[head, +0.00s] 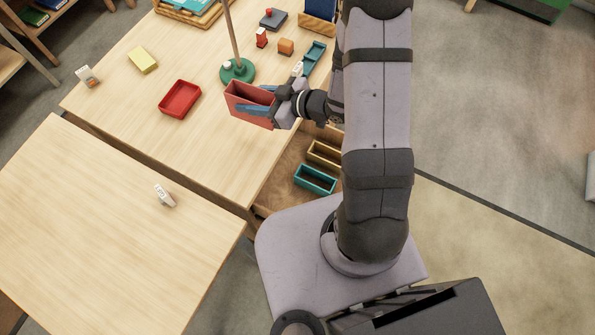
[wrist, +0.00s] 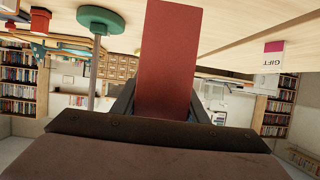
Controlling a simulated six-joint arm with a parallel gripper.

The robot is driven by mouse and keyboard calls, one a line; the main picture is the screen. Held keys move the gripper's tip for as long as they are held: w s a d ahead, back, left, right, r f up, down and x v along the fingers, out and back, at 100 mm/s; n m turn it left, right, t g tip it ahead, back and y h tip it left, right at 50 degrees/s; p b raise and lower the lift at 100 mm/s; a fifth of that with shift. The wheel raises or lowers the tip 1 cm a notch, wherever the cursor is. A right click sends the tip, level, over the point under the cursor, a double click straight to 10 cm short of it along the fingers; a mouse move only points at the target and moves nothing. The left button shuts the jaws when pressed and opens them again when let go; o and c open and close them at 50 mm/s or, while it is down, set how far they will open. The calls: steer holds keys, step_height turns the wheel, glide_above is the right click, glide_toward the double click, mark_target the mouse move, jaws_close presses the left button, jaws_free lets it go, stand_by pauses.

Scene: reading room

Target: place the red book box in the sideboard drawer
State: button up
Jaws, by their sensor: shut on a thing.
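The red book box (head: 248,104) is a box with a hollow top, held tilted in the air over the right part of the wooden table. My gripper (head: 262,99) is shut on it, with blue fingers along its sides. The open sideboard drawer (head: 273,188) is below and to the right, between the table and my base. A yellow bin (head: 324,153) and a teal bin (head: 314,180) sit in it. My arm hides its right part.
On the table (head: 130,115) are a red tray (head: 180,98), a yellow block (head: 143,59) and a lamp with a green base (head: 237,71).

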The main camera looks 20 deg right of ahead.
steer(key=s+d+f+m+t+h+p, duration=0.1)
steer(key=s+d+f, duration=0.3)
steer(key=s+d, duration=0.25)
steer(key=s+d+f+m+p, duration=0.1)
steer(key=s+d+f, duration=0.2)
steer(key=s+d, duration=0.4)
steer(key=s+a+f+n+b, duration=0.1)
steer(key=s+a+f+b, duration=0.3)
steer(key=s+f+b, duration=0.2)
step_height(320, 180, down, 3)
steer(key=shift+s+a+f+b, duration=0.1)
steer(key=shift+s+a+b, duration=0.2)
steer(key=shift+b, duration=0.7)
step_height(320, 180, down, 4)
steer(key=b, duration=0.3)
steer(key=shift+b, duration=0.3)
steer(key=shift+f, duration=0.25)
steer(key=shift+f+b, duration=0.2)
steer(key=shift+b, duration=0.15)
